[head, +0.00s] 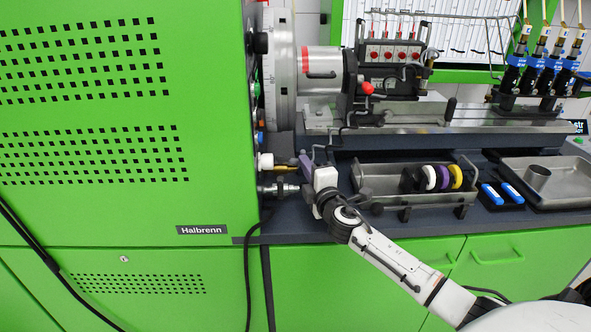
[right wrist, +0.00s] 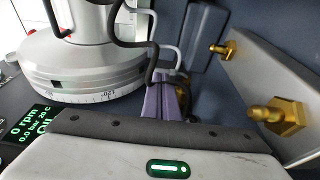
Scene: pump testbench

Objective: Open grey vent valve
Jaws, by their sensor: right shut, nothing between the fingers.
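My right gripper (head: 305,163) has purple fingers and is beside the side of the green cabinet, at the left end of the bench. In the right wrist view its fingers (right wrist: 164,100) are together with nothing between them. A grey metal fitting (head: 280,189) sticks out from the cabinet side, just left of and below the fingers. A brass-coloured stem with a white collar (head: 265,162) lies above it, close to the fingertips. I cannot tell which of these is the grey vent valve. My left gripper is not in view.
A metal tray (head: 385,195) with coloured rings stands right of my wrist. A large round flange (head: 281,70) rises above the gripper. In the right wrist view, brass fittings (right wrist: 278,115) stick out from a grey plate at the right. A black cable (head: 247,275) hangs down the front.

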